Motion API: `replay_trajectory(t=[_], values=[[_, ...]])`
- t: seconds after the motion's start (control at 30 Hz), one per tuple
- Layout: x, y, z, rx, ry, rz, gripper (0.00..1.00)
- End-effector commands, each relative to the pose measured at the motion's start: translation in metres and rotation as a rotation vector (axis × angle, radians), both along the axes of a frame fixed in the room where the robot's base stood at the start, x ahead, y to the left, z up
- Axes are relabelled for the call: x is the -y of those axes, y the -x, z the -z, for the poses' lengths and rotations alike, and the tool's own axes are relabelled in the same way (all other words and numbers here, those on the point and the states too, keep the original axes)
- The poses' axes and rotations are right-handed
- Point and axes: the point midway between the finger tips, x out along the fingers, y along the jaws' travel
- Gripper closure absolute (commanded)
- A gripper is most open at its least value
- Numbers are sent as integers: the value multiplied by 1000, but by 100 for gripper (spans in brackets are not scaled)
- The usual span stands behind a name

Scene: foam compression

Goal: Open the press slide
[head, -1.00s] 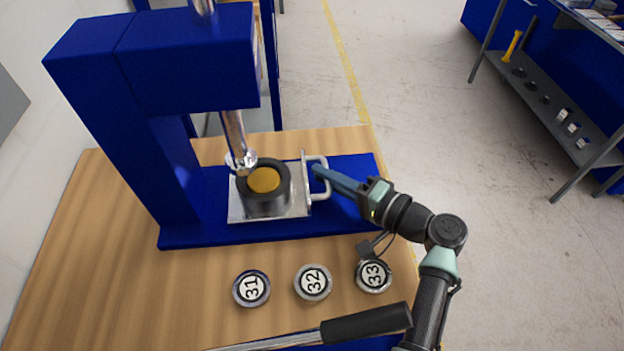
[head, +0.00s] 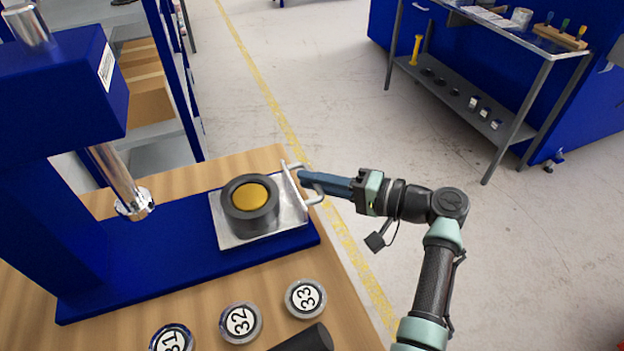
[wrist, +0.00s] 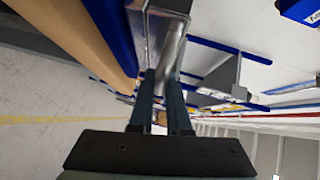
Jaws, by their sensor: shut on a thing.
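The press slide (head: 224,236) is a silver metal plate on the blue press base (head: 165,262). A dark ring-shaped holder with a yellow foam disc (head: 250,196) sits on it. The slide is out to the right, clear of the press ram (head: 134,203). Its handle (head: 315,200) is a light metal bracket on the right side. My gripper (head: 303,181) is shut on the handle, reaching in from the right. In the wrist view, my gripper's two blue fingers (wrist: 160,85) close at the metal handle; the exact contact is partly hidden.
A black lever grip (head: 305,340) is at the bottom. Open floor lies to the right; a workbench (head: 490,40) stands behind.

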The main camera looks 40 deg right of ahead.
Motion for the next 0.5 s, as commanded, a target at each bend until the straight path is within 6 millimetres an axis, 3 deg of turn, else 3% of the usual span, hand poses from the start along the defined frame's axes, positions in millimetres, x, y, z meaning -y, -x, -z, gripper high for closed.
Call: replay_trajectory(t=[0.07,0.1,0.23,0.5], values=[[-1,0,1,-1,-1,-2,100],[-1,0,1,-1,-1,-2,80],[-1,0,0,-1,0,-3,56],[-1,0,0,0,0,-2,55]])
